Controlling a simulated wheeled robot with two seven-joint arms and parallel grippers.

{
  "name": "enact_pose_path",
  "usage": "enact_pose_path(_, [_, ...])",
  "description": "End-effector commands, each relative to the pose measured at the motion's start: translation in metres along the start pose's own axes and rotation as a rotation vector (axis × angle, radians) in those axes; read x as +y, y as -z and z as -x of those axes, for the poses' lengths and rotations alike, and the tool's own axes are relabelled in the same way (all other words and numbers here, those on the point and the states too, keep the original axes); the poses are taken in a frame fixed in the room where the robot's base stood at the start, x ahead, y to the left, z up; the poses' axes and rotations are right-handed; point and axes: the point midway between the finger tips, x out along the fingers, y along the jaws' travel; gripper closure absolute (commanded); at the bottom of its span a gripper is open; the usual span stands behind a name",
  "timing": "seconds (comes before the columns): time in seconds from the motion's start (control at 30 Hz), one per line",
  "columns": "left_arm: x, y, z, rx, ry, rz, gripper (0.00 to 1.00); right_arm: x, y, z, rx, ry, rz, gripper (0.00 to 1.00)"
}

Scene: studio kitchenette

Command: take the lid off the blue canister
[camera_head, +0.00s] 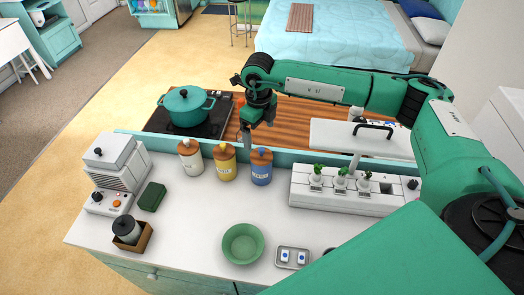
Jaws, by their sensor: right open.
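The blue canister (261,175) stands upright on the white counter, the rightmost of three canisters in a row. Its brown wooden lid (261,159) with a small blue knob sits on top of it. My right gripper (257,132) is open, with nothing seen between its fingers. In the picture it shows just above the lid, apart from it. Its exact height over the lid is hard to tell. My left gripper is not in view.
A yellow canister (225,168) stands close left of the blue one, then a white canister (190,162). A white planter box (345,198) with plants is to the right. A green bowl (243,244) stands in front. A teal pot (186,105) sits on the hob behind.

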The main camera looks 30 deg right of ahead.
Motion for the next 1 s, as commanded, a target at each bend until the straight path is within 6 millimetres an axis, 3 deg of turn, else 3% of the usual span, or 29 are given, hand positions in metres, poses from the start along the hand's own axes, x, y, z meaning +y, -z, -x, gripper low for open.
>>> enact_pose_path(0.23, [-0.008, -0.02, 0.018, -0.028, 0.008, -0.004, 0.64, 0.0, 0.0, -0.04, 0.001, -0.002, 0.001, 0.07])
enact_pose_path(0.43, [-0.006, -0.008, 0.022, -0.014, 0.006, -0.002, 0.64, -0.001, 0.0, -0.05, 0.0, -0.001, 0.001, 0.07])
enact_pose_path(0.6, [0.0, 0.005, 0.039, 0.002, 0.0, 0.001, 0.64, -0.006, 0.001, -0.066, 0.003, -0.001, -0.001, 0.07])
enact_pose_path(0.8, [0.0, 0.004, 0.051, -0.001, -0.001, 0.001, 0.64, -0.007, 0.001, -0.092, 0.001, -0.002, 0.0, 0.07])
enact_pose_path(1.0, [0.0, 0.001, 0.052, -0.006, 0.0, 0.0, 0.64, -0.007, 0.001, -0.101, -0.001, 0.0, 0.001, 0.07])
